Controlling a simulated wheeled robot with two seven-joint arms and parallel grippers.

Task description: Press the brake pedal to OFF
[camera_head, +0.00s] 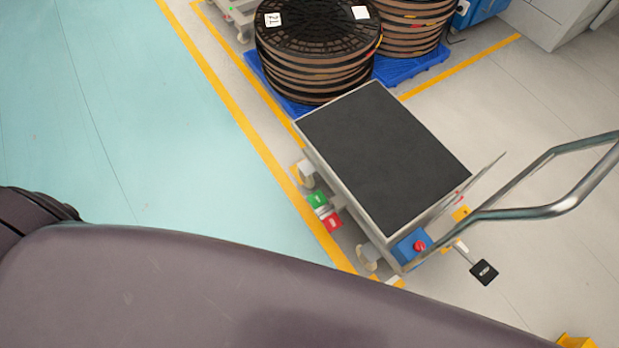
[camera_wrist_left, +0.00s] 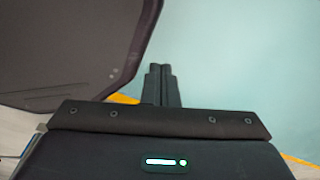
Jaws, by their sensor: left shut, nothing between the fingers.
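A cart with a flat black top (camera_head: 385,150) stands on the floor right of centre in the head view. A green pedal (camera_head: 317,199) and a red pedal (camera_head: 332,222) stick out low on its left side, close together, between two wheels. Their lettering is too small to read. A black pedal (camera_head: 484,271) sits on a rod at the cart's handle end. My left gripper (camera_wrist_left: 162,72) is shut and empty in the left wrist view, with teal floor behind it. No pedal shows there. My right gripper is out of view.
A bent metal handle (camera_head: 530,212) reaches right from the cart, beside a blue box with a red knob (camera_head: 420,246). Stacked reels (camera_head: 315,60) on a blue pallet (camera_head: 278,98) stand behind. Teal floor (camera_head: 130,120) to the left is clear. My own dark arm fills the lower foreground.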

